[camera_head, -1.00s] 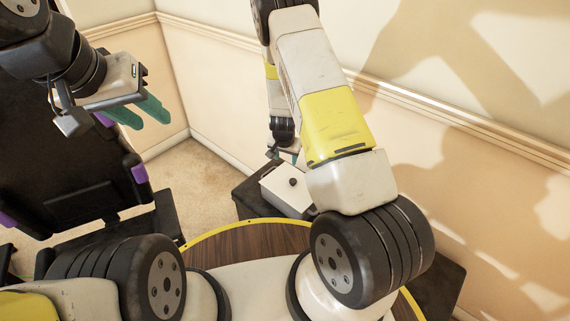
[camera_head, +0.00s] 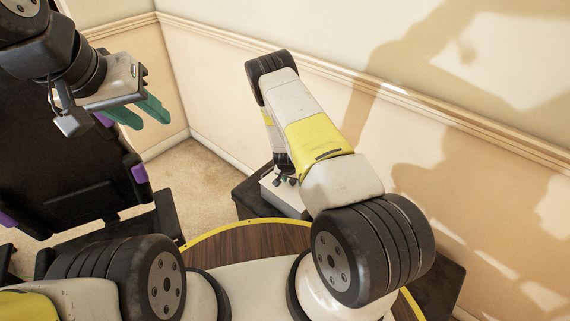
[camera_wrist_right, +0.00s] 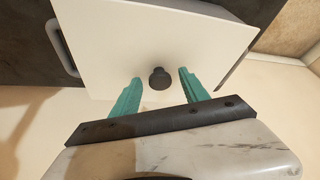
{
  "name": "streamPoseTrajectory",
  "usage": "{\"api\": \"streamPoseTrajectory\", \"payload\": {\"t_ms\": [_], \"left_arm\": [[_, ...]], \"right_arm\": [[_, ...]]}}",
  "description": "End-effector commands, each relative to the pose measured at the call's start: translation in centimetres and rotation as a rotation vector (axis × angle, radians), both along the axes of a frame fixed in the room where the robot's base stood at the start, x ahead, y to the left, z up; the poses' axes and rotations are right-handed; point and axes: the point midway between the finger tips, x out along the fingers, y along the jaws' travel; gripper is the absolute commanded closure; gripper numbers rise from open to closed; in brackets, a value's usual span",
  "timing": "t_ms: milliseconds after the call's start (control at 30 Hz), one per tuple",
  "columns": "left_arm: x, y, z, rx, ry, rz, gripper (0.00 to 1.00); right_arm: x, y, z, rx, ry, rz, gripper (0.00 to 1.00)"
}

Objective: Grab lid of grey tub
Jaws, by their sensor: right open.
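The tub's pale lid (camera_wrist_right: 150,35) fills the upper middle of the right wrist view, with a round black knob (camera_wrist_right: 159,78) near its lower edge. A grey side handle (camera_wrist_right: 62,48) shows at the left. In the head view, the tub (camera_head: 283,198) is partly hidden by my right arm. My right gripper (camera_wrist_right: 159,75) is open, its teal fingers on either side of the knob in the picture; whether they are level with it I cannot tell. My left gripper (camera_head: 152,121) is open and empty, high at the left, away from the tub.
The tub stands on a dark stand (camera_head: 250,203) by the wall. A round brown table with a yellow rim (camera_head: 215,229) is in front. A black chair with purple parts (camera_head: 80,195) stands at left. Carpet between chair and stand is clear.

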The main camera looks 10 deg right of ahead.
Motion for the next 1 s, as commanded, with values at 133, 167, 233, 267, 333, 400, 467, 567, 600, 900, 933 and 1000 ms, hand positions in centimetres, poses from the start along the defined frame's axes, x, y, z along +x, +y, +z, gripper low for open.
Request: {"api": "streamPoseTrajectory", "payload": {"t_ms": [133,167,233,267,333,400,467,567,600,900,933,1000], "left_arm": [[0.0,0.0,0.0,0.000,0.000,0.000,0.64],[0.0,0.0,0.0,0.000,0.000,0.000,0.64],[0.0,0.0,0.0,0.000,0.000,0.000,0.64],[0.0,0.0,0.0,0.000,0.000,0.000,0.64],[0.0,0.0,0.0,0.000,0.000,0.000,0.64],[0.0,0.0,0.0,0.000,0.000,0.000,0.64],[0.0,0.0,0.0,0.000,0.000,0.000,0.64],[0.0,0.0,0.0,0.000,0.000,0.000,0.64],[0.0,0.0,0.0,0.000,0.000,0.000,0.64],[0.0,0.0,0.0,0.000,0.000,0.000,0.64],[0.0,0.0,0.0,0.000,0.000,0.000,0.64],[0.0,0.0,0.0,0.000,0.000,0.000,0.64]], "right_arm": [[0.0,0.0,0.0,0.000,0.000,0.000,0.47],[0.0,0.0,0.0,0.000,0.000,0.000,0.47],[0.0,0.0,0.0,0.000,0.000,0.000,0.57],[0.0,0.0,0.0,0.000,0.000,0.000,0.63],[0.0,0.0,0.0,0.000,0.000,0.000,0.77],[0.0,0.0,0.0,0.000,0.000,0.001,0.90],[0.0,0.0,0.0,0.000,0.000,0.001,1.00],[0.0,0.0,0.0,0.000,0.000,0.000,1.00],[0.0,0.0,0.0,0.000,0.000,0.001,1.00],[0.1,0.0,0.8,0.000,-0.001,0.001,1.00],[0.1,0.0,1.0,0.000,-0.001,0.001,1.00],[0.1,0.1,1.7,0.001,-0.002,0.002,1.00]]}}
